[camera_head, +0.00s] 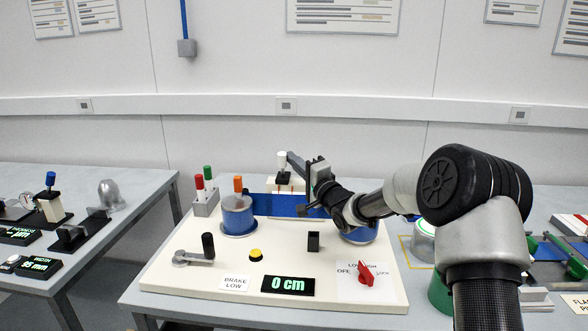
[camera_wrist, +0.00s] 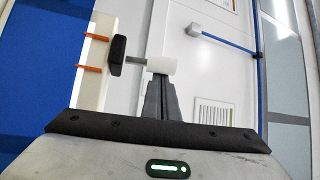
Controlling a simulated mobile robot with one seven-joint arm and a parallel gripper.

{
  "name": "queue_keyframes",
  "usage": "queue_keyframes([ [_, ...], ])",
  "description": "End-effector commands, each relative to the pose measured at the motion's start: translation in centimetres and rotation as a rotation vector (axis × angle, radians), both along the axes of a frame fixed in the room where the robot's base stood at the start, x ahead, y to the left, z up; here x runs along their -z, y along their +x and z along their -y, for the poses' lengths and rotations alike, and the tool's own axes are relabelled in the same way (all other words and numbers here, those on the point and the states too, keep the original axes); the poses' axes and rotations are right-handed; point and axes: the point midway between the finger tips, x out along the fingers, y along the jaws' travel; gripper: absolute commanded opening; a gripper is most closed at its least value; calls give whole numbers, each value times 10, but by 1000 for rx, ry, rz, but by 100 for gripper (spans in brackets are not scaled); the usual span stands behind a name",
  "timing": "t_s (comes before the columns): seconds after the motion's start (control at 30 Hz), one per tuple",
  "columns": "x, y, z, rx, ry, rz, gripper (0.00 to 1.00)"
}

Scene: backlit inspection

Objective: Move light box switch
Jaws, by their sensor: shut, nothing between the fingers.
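The switch is a lever with a white knob (camera_head: 282,157) on a dark stem, standing on a small white box (camera_head: 273,187) at the back of the panel. My gripper (camera_head: 291,157) is shut, its fingertips just right of the knob. In the wrist view the white knob (camera_wrist: 163,66) lies straight in front of the shut fingertips (camera_wrist: 160,80), very close or touching; I cannot tell which. Its grey stem leads left to a black base (camera_wrist: 117,55). Nothing is between the fingers.
A blue drum (camera_head: 238,215) and a marker holder (camera_head: 206,204) stand left of the switch. In front are a crank (camera_head: 195,258), a yellow button (camera_head: 255,254), a "0 cm" display (camera_head: 287,285) and a red knob (camera_head: 365,274). Another bench (camera_head: 120,235) is at left.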

Motion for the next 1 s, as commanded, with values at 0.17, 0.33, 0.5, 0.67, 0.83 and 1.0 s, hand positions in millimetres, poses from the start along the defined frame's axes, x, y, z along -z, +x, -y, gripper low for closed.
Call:
queue_keyframes([
  [0.17,8,-7,0,0,-3,93,0],
  [0.33,5,-14,0,1,-4,105,0],
  [0.5,5,-14,-1,0,-4,103,0],
  [0.67,5,-15,1,1,-5,102,0],
  [0.83,10,-29,12,3,-5,100,0],
  [1.0,20,-59,35,3,-6,99,0],
])
